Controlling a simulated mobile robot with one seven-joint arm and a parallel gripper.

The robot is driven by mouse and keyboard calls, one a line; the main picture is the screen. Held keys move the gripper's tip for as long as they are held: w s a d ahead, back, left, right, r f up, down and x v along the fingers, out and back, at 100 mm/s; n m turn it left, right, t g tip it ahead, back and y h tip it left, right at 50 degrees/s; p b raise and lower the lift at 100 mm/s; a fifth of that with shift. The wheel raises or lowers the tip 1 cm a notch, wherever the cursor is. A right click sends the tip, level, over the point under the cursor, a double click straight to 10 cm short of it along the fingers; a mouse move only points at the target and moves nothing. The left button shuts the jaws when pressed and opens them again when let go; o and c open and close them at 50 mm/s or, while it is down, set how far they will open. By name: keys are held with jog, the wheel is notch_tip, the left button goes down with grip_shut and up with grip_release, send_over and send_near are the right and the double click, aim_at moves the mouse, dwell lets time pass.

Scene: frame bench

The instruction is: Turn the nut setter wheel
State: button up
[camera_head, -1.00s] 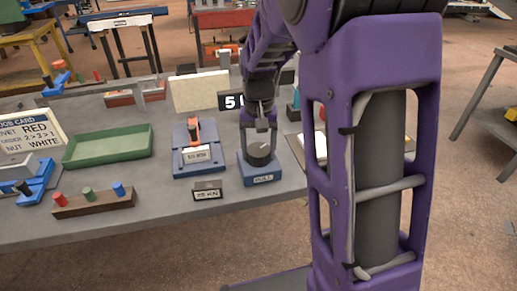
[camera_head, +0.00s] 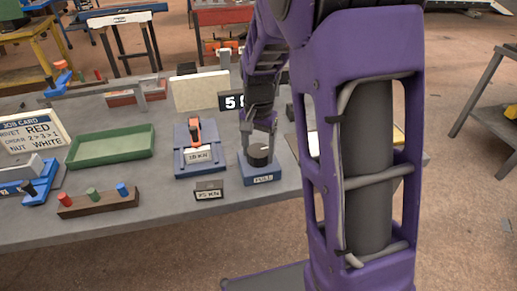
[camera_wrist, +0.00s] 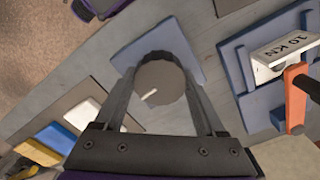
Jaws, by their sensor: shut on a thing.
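The nut setter wheel is a dark grey round knob (camera_head: 259,156) with a white pointer mark, on a blue base labelled FULL (camera_head: 263,179). In the wrist view the wheel (camera_wrist: 160,85) sits between the two fingers of my gripper (camera_wrist: 163,72), one on each side. My gripper (camera_head: 259,140) comes down from above and is shut on the wheel. In the wrist view the white mark points toward the lower left of the wheel. The wheel's far side is partly hidden by the fingers in the head view.
A blue press with an orange lever and a 10 KN label (camera_head: 197,155) stands just left of the wheel. A 75 KN plate (camera_head: 209,190), a green tray (camera_head: 110,146), a peg rack (camera_head: 97,202) and a job card (camera_head: 33,131) lie further left. My arm blocks the right side.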

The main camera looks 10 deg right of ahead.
aim_at(259, 150)
jog(key=o, duration=1.3)
notch_tip(259, 150, up, 18)
jog(key=shift+f+p, duration=0.25)
jog(key=shift+p, duration=1)
